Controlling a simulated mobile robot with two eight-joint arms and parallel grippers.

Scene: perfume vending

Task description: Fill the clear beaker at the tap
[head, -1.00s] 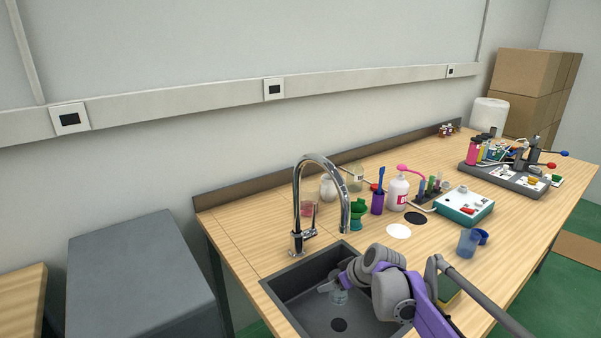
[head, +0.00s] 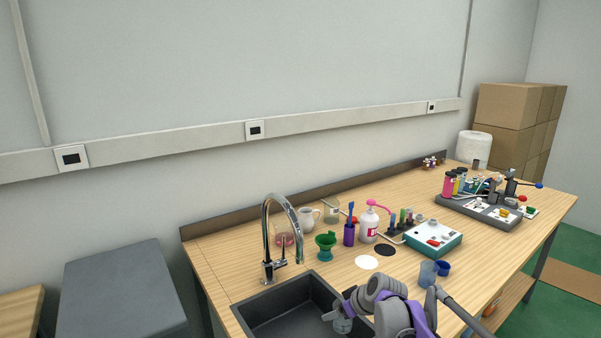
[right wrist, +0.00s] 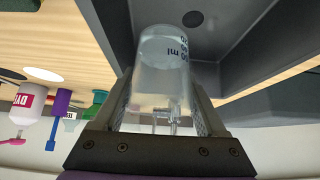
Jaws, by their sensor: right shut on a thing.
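The clear beaker (right wrist: 163,75) with dark volume marks fills the middle of the right wrist view. My right gripper (right wrist: 163,103) is shut on it, one finger on each side. In the head view my right gripper (head: 336,318) and the beaker (head: 343,325) are low in the picture, over the right part of the dark sink (head: 268,308). The chrome tap (head: 268,235) arches over the sink, its spout end left of and apart from the beaker. I cannot tell whether the beaker holds water. My left gripper is not in view.
Behind the sink stand a green funnel-like holder (head: 326,246), a purple cup (head: 349,235) and a white bottle with a pink top (head: 369,226). The bench left of the tap is clear.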

